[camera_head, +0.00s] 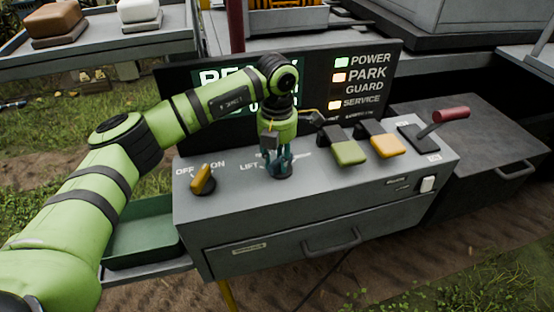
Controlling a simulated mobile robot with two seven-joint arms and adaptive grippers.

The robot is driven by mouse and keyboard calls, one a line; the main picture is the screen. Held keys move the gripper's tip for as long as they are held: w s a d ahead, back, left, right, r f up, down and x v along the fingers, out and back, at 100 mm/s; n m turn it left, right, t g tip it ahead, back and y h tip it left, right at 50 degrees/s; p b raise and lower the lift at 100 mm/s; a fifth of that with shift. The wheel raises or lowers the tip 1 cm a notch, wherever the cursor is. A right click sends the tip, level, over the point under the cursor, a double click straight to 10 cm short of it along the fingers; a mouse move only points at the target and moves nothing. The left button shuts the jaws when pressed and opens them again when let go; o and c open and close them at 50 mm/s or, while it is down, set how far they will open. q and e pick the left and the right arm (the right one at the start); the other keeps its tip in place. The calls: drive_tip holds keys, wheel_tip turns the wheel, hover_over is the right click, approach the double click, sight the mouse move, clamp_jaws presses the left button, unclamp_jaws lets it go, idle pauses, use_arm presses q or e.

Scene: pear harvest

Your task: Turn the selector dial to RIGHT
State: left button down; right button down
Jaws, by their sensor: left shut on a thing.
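My left gripper (281,163) points down onto the console top (235,215) and is shut on the selector dial. The dial's dark round base (283,173) shows under the fingertips. Its upper part is mostly hidden by the fingers, so I cannot tell which way it points. The word LIFT (250,167) is printed just left of the dial. The lettering on its right is covered or too small to read. My right gripper is not in view.
A yellow OFF/ON knob (203,180) stands left of the dial. Green (348,152) and yellow (386,145) levers and a red-handled lever (450,115) stand to the right. A dark display panel (365,75) with lit POWER, PARK GUARD and SERVICE lamps rises behind. A green bin (140,257) sits at lower left.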

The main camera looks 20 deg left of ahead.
sight(278, 158)
use_arm(q)
drive_tip(key=c, duration=0.9)
unclamp_jaws()
drive_tip(key=shift+c, duration=0.2)
drive_tip(key=shift+r, duration=0.15)
wheel_tip(278, 158, up, 7)
drive_tip(key=shift+r, duration=0.15)
drive_tip(key=shift+d, duration=0.1)
